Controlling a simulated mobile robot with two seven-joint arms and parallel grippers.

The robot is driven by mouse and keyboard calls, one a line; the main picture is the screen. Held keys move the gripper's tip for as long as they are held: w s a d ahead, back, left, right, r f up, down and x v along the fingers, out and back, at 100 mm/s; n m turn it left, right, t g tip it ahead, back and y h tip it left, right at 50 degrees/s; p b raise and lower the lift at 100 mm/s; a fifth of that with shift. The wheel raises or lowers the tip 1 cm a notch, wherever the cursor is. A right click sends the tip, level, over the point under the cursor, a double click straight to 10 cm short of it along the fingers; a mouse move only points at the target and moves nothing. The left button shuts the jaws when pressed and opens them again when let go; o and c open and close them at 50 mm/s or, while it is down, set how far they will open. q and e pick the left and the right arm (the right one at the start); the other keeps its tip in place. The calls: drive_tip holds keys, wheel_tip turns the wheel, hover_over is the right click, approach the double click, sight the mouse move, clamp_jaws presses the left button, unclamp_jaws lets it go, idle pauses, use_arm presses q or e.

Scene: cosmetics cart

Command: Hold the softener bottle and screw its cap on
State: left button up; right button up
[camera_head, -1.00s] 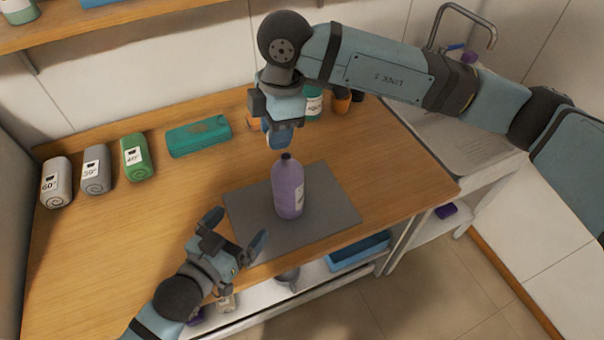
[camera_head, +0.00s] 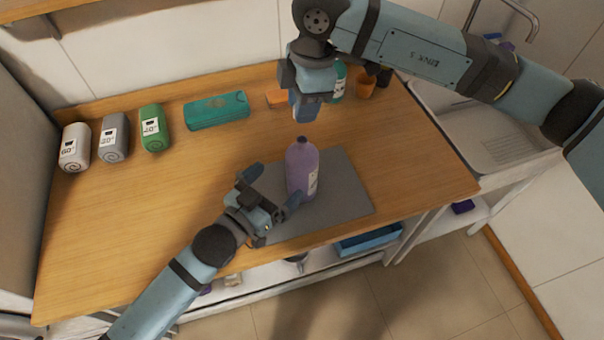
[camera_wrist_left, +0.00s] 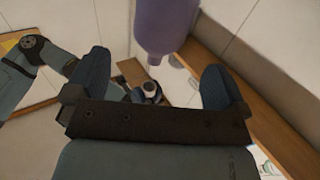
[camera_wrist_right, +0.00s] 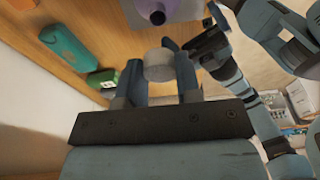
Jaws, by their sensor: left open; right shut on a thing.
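The purple softener bottle (camera_head: 301,172) stands upright on the grey mat (camera_head: 345,200), its dark neck uncovered. It also shows in the left wrist view (camera_wrist_left: 163,25) and the right wrist view (camera_wrist_right: 165,8). My left gripper (camera_head: 272,186) is open just left of the bottle, its fingers apart and not closed on it. My right gripper (camera_head: 304,112) is above the bottle, pointing down. In the right wrist view it is shut on the pale round cap (camera_wrist_right: 159,65), which is apart from the bottle neck.
White (camera_head: 75,147), grey (camera_head: 114,138) and green (camera_head: 154,128) rolled towels lie at the back left. A teal case (camera_head: 216,110) lies beside them. A teal bottle (camera_head: 338,82) and an orange cup (camera_head: 366,86) stand behind my right gripper. The left tabletop is clear.

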sight(301, 159)
use_arm(q)
drive_tip(key=x, duration=0.8)
drive_tip(key=shift+w+d, duration=0.2)
drive_tip(key=shift+w, duration=0.1)
drive_tip(key=shift+c, duration=0.2)
drive_tip(key=c, duration=1.2)
drive_tip(key=shift+c, duration=0.2)
use_arm(e)
drive_tip(key=shift+f, duration=2.5)
drive_tip(key=shift+f, duration=0.1)
drive_tip(key=shift+f, duration=0.8)
drive_tip(key=shift+f, duration=0.55)
